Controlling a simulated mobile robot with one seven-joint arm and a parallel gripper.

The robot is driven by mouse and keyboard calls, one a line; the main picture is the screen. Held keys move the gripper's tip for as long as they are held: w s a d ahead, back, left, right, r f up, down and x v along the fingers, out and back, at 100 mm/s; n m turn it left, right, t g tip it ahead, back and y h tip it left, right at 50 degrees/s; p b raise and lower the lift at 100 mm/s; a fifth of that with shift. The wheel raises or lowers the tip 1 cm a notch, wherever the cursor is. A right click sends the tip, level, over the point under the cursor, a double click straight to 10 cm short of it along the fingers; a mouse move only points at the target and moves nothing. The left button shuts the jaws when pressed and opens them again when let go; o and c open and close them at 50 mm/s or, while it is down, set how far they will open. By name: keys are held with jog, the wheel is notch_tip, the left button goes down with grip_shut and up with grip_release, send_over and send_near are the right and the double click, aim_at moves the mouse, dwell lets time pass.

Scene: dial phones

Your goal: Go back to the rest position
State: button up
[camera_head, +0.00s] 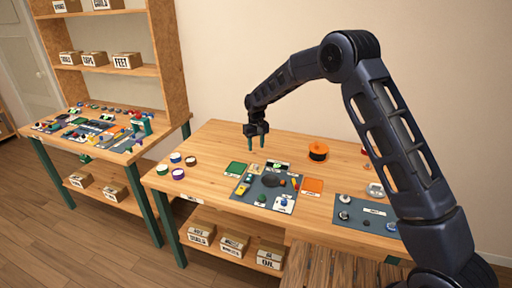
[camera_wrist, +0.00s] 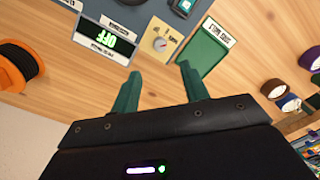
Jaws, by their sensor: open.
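My gripper (camera_head: 257,141) hangs from my dark arm above the wooden table (camera_head: 222,140), near its back edge. Its green fingers are apart with nothing between them, and they also show in the wrist view (camera_wrist: 160,90). The grey mat (camera_head: 241,187) with dials and small parts lies on the table in front of and below the gripper.
An orange spool (camera_head: 318,151) stands at the table's back. Several coloured round pieces (camera_head: 177,173) sit at its left end. A second mat (camera_head: 365,212) lies at right, partly behind my arm. Another bench (camera_head: 75,140) with shelves stands at left. Bare wood surrounds the mats.

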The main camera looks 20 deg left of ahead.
jog(key=w+d+r+m+t, duration=0.1)
jog(key=d+r+m, duration=0.1)
jog(key=d+r, duration=1.05)
jog(key=w+d+r+m, duration=0.1)
jog(key=d+r, duration=0.8)
jog(key=d, duration=0.6)
jog(key=s+d+r+m+t+y, duration=0.1)
jog(key=s+d+r, duration=0.35)
jog(key=d, duration=0.45)
jog(key=s+d+r+m+t, duration=0.1)
jog(key=s+d+r, duration=0.3)
jog(key=d, duration=0.6)
jog(key=s+d+f+m, duration=0.1)
jog(key=s+d+m, duration=0.1)
jog(key=s+d, duration=0.6)
jog(key=s+d+f+m+t+h, duration=0.1)
jog(key=s+d+f+m, duration=0.1)
jog(key=s+d, duration=0.6)
jog(key=s, duration=0.6)
jog(key=shift+s+t, duration=0.2)
jog(key=shift+t, duration=0.1)
